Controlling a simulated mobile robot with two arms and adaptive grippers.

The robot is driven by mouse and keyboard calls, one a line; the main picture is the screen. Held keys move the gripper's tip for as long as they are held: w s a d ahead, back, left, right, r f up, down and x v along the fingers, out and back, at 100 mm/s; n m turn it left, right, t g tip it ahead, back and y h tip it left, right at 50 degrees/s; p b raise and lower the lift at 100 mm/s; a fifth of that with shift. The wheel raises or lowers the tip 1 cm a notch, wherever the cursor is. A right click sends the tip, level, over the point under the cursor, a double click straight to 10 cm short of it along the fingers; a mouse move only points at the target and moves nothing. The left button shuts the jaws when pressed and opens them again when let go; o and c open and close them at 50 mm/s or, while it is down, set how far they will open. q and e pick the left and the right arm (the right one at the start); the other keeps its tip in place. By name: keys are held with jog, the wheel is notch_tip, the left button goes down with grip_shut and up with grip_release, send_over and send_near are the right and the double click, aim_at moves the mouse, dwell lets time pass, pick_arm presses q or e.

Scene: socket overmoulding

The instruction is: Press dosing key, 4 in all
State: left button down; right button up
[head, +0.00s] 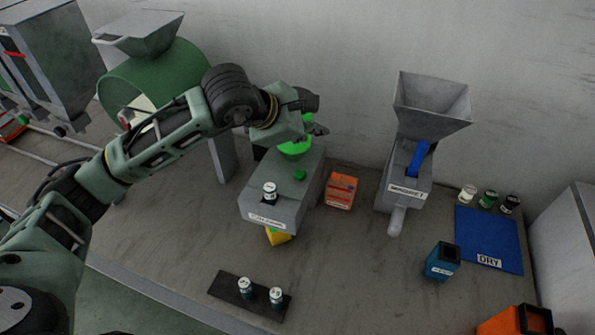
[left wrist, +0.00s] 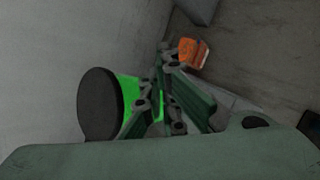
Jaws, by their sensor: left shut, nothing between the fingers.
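A grey doser box (head: 262,212) with a white label stands mid-bench. A small green key (head: 300,175) sits on its top, and a green hopper (head: 295,148) rises at its back. My left gripper (head: 318,130) is shut and empty, above the back of the box beside the green hopper and apart from the key. In the left wrist view its fingers (left wrist: 178,100) are close to the green hopper (left wrist: 128,95), which has a dark round top. The key is not clearly visible there. My right gripper is not in view.
An orange box (head: 341,190) stands right of the doser, and a yellow block (head: 278,237) below its front. A dark tray (head: 230,288) holds two jars. A grey hopper machine (head: 408,180), blue bin (head: 441,262) and blue DRY mat (head: 490,235) are to the right.

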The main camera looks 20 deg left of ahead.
pick_arm(q)
jog(key=b, duration=0.5)
send_over(300, 175)
jog(key=d, duration=0.2)
notch_tip(300, 175, down, 8)
jog(key=shift+w+a+r, duration=0.1)
jog(key=shift+w+a, duration=0.05)
jog(key=shift+f+b, duration=0.35)
jog(key=shift+f, duration=0.15)
dwell(0.5)
jog(key=shift+f+b, duration=0.4)
jog(key=shift+b, duration=0.4)
jog(key=shift+f+b, duration=0.65)
jog(key=shift+b, duration=0.15)
dwell(0.6)
jog(key=shift+r, duration=0.1)
jog(key=shift+r+p, duration=0.35)
jog(key=shift+r, duration=0.6)
jog(key=shift+r, duration=0.1)
